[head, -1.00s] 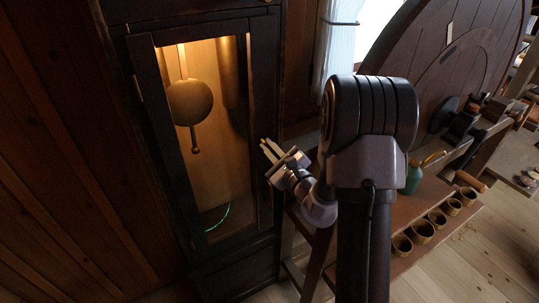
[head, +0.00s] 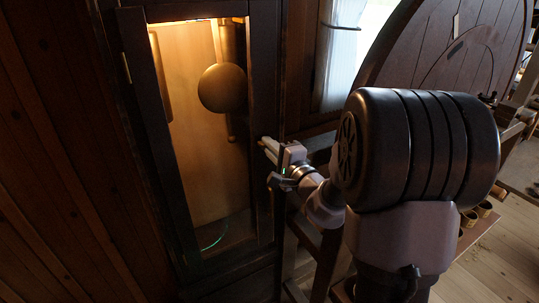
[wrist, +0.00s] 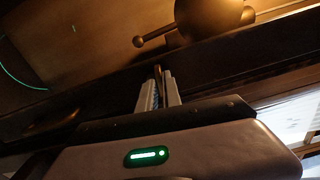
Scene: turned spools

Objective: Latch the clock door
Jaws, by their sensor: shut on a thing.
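The tall dark clock has a narrow glazed door (head: 262,215) with its hinge at the left. The door looks flush with the case, but I cannot tell whether a small gap remains. My gripper (head: 265,143) is at the door's right stile. In the wrist view its two fingers (wrist: 158,88) are shut on a small, dark, thin piece at the door's edge, which appears to be the latch (wrist: 158,70). Most of this piece is hidden between the fingers, so its angle cannot be told. The pendulum bob (head: 222,88) hangs behind the glass and also shows in the wrist view (wrist: 208,18).
A window (head: 345,60) and a large round wooden wheel (head: 440,50) stand to the right. Several small pots (head: 480,211) sit on a low shelf there. A plank wall (head: 60,180) is at the left. Open floor (head: 500,260) shows at lower right.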

